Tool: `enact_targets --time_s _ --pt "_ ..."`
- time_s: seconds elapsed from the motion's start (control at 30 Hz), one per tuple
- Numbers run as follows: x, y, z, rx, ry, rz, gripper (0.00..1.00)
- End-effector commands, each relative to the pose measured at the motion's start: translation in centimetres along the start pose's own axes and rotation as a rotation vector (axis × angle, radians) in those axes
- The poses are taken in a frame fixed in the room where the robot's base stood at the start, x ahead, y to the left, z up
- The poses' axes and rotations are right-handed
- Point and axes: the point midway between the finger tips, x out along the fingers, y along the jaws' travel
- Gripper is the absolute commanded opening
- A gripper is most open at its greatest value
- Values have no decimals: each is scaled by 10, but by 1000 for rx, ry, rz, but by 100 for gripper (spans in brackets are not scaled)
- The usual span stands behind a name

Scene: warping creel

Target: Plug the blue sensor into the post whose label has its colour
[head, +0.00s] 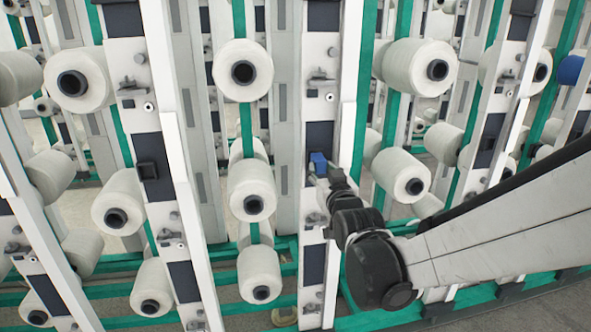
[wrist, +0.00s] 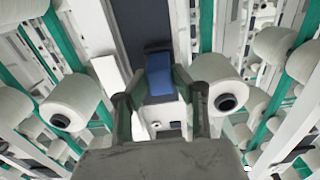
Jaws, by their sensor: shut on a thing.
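The blue sensor (head: 318,161) is at the dark panel of the middle white post (head: 321,105). My gripper (head: 326,172) is shut on the sensor. In the wrist view the blue sensor (wrist: 159,78) sits between the two fingers of my gripper (wrist: 158,95). A dark piece (wrist: 157,47) shows at the sensor's far end, in front of the post's dark panel (wrist: 140,22). I cannot tell whether the sensor touches the post or is seated in it. No label colour can be made out clearly on this post.
White yarn bobbins stand close on both sides, one at left (head: 252,190) and one at right (head: 402,172). Other white posts with dark panels stand at left (head: 150,110) and right (head: 495,110). A blue item (head: 569,70) is at the far right. Green rails run behind.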

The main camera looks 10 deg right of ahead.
Motion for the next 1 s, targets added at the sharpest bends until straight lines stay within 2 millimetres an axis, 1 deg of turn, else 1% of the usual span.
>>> enact_targets --time_s 0.3,0.9,0.93,1.0 --pt "7 0 0 0 0 0 1" --pt "10 0 0 0 0 0 1" --pt "10 0 0 0 0 0 26" --pt "10 0 0 0 0 0 36"
